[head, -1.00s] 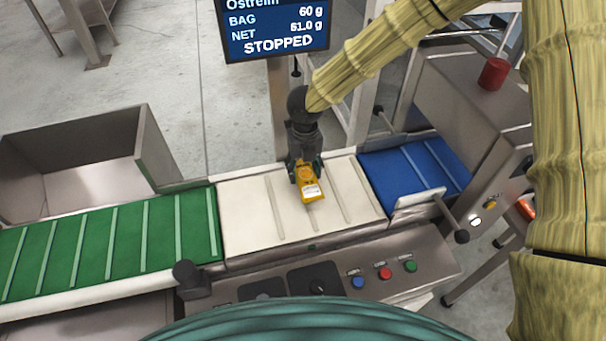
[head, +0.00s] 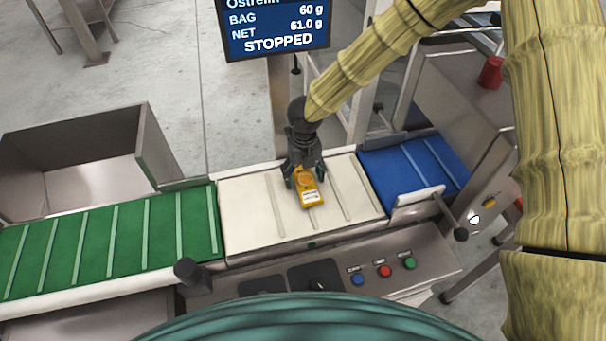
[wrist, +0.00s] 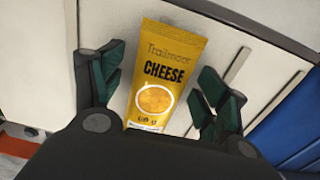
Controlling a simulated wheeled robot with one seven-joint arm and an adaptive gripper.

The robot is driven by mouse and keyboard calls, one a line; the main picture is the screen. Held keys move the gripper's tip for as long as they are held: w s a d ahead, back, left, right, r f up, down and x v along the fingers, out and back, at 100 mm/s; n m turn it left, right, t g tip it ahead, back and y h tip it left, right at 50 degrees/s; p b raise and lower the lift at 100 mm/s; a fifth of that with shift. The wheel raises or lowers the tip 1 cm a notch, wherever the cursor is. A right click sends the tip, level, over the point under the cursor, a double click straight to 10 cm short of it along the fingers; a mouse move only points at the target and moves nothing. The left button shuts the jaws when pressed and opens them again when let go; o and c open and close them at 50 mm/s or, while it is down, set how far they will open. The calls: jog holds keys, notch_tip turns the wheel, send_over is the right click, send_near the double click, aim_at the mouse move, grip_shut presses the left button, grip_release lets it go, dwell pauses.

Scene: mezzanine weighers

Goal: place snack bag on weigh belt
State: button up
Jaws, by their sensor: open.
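The snack bag (head: 308,193) is a yellow cheese packet lying on the white weigh belt (head: 243,222), near the middle of its width. It also shows in the wrist view (wrist: 167,73), flat on the white surface, its lower end partly hidden by my gripper's body. My gripper (head: 305,183) is just above the belt at the bag's far end. In the wrist view the two dark green fingers (wrist: 160,88) are spread wide, one on each side of the bag, with gaps between them and the bag.
A green belt (head: 120,235) adjoins on the left and a blue belt (head: 400,172) on the right. A metal bin (head: 80,160) stands at the back left. A display (head: 275,28) reads STOPPED above the belt. A control panel with buttons (head: 384,271) runs along the front.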

aim_at(304, 174)
jog(key=shift+r, duration=0.1)
notch_tip(304, 174, up, 12)
jog(key=shift+b, duration=0.45)
jog(key=shift+d+r, duration=0.1)
jog(key=shift+r, duration=0.05)
